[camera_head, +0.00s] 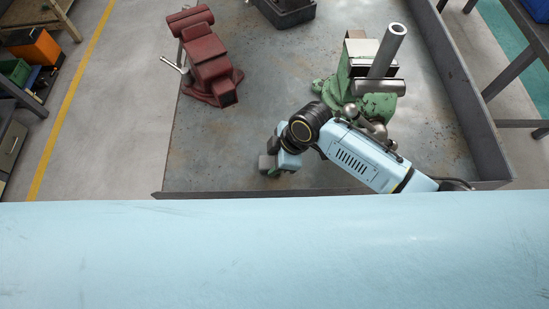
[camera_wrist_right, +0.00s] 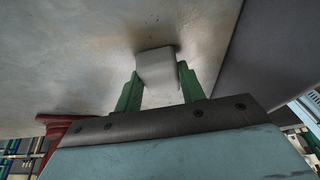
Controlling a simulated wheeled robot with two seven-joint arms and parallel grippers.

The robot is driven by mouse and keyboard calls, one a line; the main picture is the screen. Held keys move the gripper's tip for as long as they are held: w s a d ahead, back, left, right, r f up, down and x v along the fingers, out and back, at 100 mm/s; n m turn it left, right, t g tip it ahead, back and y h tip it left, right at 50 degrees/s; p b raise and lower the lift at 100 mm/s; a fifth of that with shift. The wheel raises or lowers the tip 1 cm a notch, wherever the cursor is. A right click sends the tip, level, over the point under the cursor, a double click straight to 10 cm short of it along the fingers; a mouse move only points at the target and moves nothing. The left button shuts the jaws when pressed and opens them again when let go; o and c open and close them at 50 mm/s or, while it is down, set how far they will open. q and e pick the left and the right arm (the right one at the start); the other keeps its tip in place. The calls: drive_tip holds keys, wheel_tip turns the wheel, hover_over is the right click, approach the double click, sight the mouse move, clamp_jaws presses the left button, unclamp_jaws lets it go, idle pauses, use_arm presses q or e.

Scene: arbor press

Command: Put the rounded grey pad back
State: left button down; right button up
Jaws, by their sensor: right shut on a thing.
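The rounded grey pad (camera_wrist_right: 157,66) sits between the two green fingers of my right gripper (camera_wrist_right: 158,82) in the right wrist view. The fingers are shut on its sides, and its far end is close to the metal table top. I cannot tell whether it touches the table. In the head view the right gripper (camera_head: 272,169) is low over the front part of the table, left of the green press. The pad (camera_head: 265,162) shows there only as a small grey patch. My left gripper is not in view.
The green arbor press (camera_head: 378,104) with its steel tube stands at the table's right. A red vise (camera_head: 211,68) stands at the back left, and a dark bin (camera_head: 287,10) at the back. The metal table (camera_head: 280,75) is clear between them. A raised rim (camera_head: 466,90) runs along its right side.

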drive_tip(key=shift+f, duration=0.2)
drive_tip(key=o, duration=0.9)
drive_tip(key=shift+d+r, duration=0.15)
drive_tip(key=shift+r, duration=0.35)
drive_tip(key=v, duration=1.1)
drive_tip(key=shift+d+r+p, duration=0.1)
drive_tip(key=shift+r+p, duration=0.1)
drive_tip(key=shift+p, duration=0.15)
drive_tip(key=shift+s, duration=0.1)
